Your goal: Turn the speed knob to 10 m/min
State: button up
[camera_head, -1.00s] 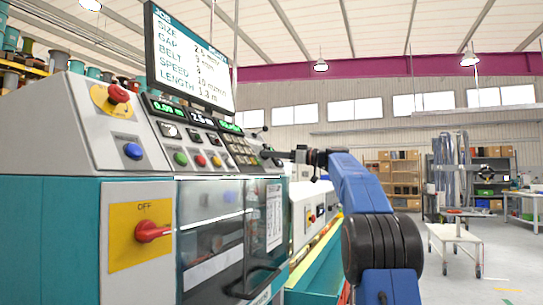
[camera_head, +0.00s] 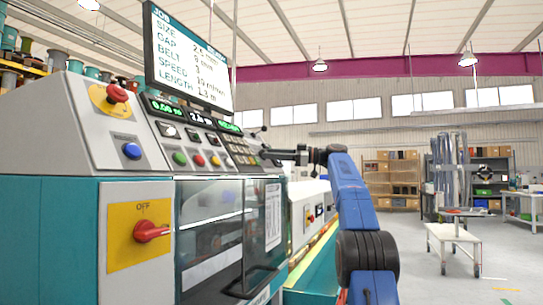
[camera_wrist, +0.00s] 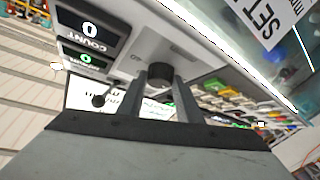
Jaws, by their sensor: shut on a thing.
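In the wrist view, a dark round knob (camera_wrist: 160,73) stands on the pale grey machine panel. The two fingers of my gripper (camera_wrist: 159,92) lie on either side of it, shut on it. The knob's pointer and scale cannot be made out. In the head view, my gripper (camera_head: 268,155) is at the right end of the sloping control panel, and the knob is not distinguishable there. The job screen (camera_head: 187,60) lists size, gap, belt, speed and length; its speed line appears to read 10 m/min.
Green-lit displays (camera_head: 161,105) and coloured buttons (camera_head: 198,160) line the panel. A red emergency button (camera_head: 117,94) and red rotary switch (camera_head: 150,231) are at the left. Count displays (camera_wrist: 90,32) show near the knob. A white trolley (camera_head: 452,236) stands on open floor at right.

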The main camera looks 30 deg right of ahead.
jog(key=o, duration=1)
jog(key=shift+o, duration=0.2)
jog(key=v, duration=1.7)
jog(key=shift+d, duration=0.15)
jog(key=shift+s+f, duration=0.1)
jog(key=shift+s, duration=0.05)
